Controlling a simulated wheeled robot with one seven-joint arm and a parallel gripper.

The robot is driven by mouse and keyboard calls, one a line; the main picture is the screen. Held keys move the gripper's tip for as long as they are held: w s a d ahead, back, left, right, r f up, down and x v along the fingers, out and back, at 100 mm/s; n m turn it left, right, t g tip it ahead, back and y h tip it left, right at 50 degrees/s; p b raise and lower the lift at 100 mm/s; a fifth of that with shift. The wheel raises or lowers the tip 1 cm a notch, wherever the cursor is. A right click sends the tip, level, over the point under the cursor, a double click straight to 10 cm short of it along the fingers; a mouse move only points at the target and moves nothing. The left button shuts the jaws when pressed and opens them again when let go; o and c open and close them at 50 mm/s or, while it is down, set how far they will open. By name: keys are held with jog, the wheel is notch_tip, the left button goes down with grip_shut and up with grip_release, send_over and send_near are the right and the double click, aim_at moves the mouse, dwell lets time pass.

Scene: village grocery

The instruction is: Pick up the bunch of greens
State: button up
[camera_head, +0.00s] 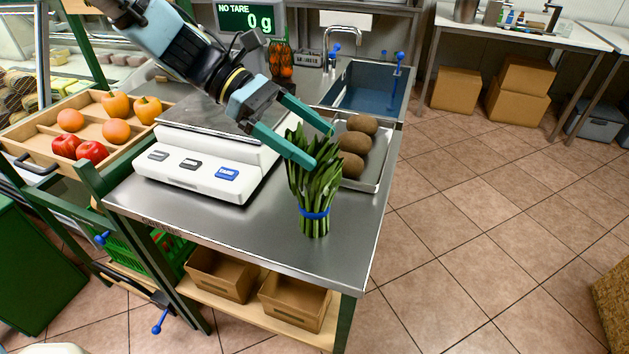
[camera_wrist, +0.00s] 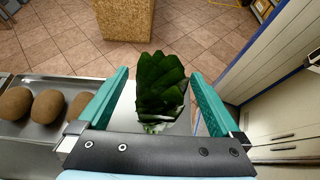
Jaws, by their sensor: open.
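The bunch of greens (camera_head: 314,185) stands upright on the steel counter (camera_head: 250,235), tied with a blue band near its base. My gripper (camera_head: 325,146) is open, its teal fingers reaching down from the upper left to the top of the leaves. In the head view one finger overlaps the leaves; I cannot tell whether it touches them. In the wrist view the greens (camera_wrist: 160,88) lie between the two spread fingers (camera_wrist: 158,92), with a gap on each side. The lower stems are hidden there.
A metal tray with several brown potatoes (camera_head: 351,165) sits close behind the greens. A white scale (camera_head: 205,168) is at left, with a wooden crate of fruit (camera_head: 38,147) beyond it. A sink (camera_head: 365,88) lies behind. The counter's front is clear.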

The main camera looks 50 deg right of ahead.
jog(key=shift+s+d+f, duration=0.15)
jog(key=shift+s+f, duration=0.15)
jog(key=shift+s, duration=0.1)
grip_shut()
dwell(0.6)
